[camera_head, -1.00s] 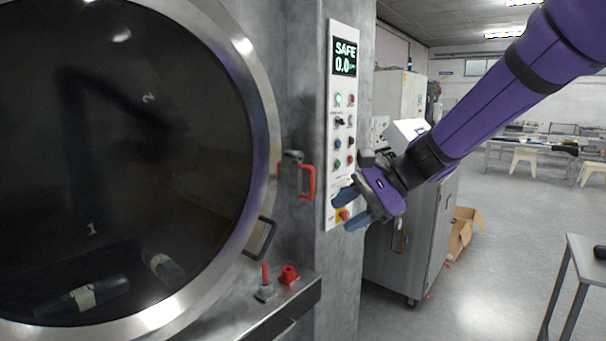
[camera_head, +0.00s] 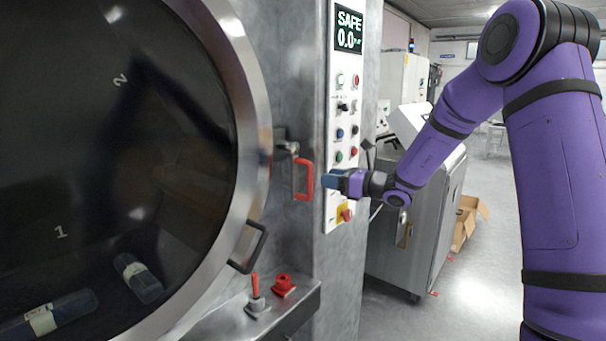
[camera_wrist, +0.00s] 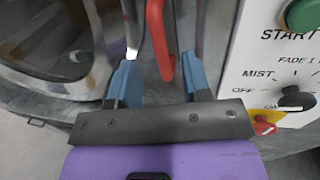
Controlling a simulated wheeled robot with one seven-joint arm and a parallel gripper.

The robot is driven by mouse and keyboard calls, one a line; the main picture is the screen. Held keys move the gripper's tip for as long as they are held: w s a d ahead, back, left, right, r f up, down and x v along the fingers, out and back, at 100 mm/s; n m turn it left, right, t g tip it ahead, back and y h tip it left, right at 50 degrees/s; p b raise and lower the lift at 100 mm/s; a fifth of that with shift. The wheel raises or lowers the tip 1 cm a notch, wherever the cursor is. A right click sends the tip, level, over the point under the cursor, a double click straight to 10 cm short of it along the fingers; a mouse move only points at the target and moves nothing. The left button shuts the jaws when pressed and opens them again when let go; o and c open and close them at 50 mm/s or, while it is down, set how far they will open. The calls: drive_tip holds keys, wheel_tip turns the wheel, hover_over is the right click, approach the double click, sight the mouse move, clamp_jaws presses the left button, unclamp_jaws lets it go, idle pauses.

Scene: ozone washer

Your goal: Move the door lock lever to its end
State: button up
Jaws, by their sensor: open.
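The door lock lever is a red U-shaped handle (camera_head: 305,180) on a metal latch beside the round door's right rim. My gripper (camera_head: 324,181) is level with it, just to its right in the head view. In the wrist view the lever's red bar (camera_wrist: 158,40) comes down between the two blue fingers of my gripper (camera_wrist: 158,80). The fingers are open, with a gap visible on either side of the bar. The round washer door (camera_head: 228,120) with its steel rim looks shut.
A control panel (camera_head: 345,110) with buttons, knobs and a display reading SAFE 0.0 is close to my gripper. A red emergency button (camera_head: 347,215) sits below. A black door handle (camera_head: 250,246) and a small red-topped lever (camera_head: 256,288) are lower left.

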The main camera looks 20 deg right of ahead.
sight(296, 172)
drive_tip(key=x, duration=0.9)
clamp_jaws()
